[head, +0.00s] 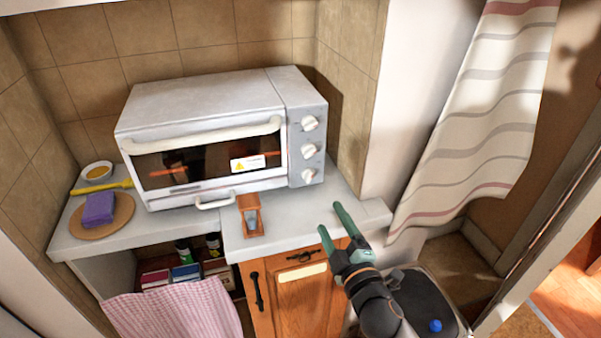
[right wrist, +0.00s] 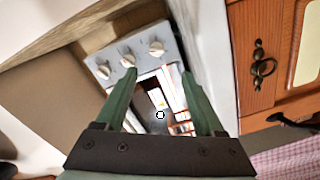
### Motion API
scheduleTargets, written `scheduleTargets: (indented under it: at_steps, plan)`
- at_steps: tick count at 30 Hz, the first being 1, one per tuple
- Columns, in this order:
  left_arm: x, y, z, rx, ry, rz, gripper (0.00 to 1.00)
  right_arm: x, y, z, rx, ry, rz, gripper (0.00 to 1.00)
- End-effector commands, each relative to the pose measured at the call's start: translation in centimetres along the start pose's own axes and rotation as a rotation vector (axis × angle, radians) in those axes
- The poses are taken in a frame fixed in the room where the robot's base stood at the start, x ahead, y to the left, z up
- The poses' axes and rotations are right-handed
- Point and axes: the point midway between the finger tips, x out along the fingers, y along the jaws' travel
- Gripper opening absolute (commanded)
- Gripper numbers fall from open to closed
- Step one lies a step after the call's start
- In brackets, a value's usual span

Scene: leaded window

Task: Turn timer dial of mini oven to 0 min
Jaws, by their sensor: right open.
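The white mini oven (head: 210,95) stands on the counter, its glass door closed. Its right-hand panel has three white dials in a column: upper (head: 310,123), middle (head: 309,151) and lower (head: 309,175). I cannot read their markings or tell which is the timer. My right gripper (head: 331,219) is open and empty, in front of and below the panel, apart from the dials. In the right wrist view the dials (right wrist: 128,61) show beyond the green fingers (right wrist: 158,78), mostly toward the left fingertip. My left gripper is out of view.
A round board (head: 120,222) with a purple block (head: 98,209) lies at left. Wooden cabinet (head: 310,305) is below; a striped curtain (head: 490,130) hangs at right. Space before the dials looks clear.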

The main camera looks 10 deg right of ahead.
Motion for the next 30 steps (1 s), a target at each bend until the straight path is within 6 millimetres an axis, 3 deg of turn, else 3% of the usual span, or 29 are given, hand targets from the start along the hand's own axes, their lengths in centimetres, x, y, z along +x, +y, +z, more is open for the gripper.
scheduleTargets:
  at_steps: [8,21,30]
  plan:
    - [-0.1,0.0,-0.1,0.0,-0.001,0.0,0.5,1.6,0.7,-0.3,-0.023,0.007,0.017,0.7]
    - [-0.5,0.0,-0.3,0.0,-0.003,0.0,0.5,9.5,0.7,-0.4,-0.019,0.006,0.015,0.7]
    - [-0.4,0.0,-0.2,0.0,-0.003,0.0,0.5,12.4,0.7,-0.3,-0.019,0.005,0.014,0.7]
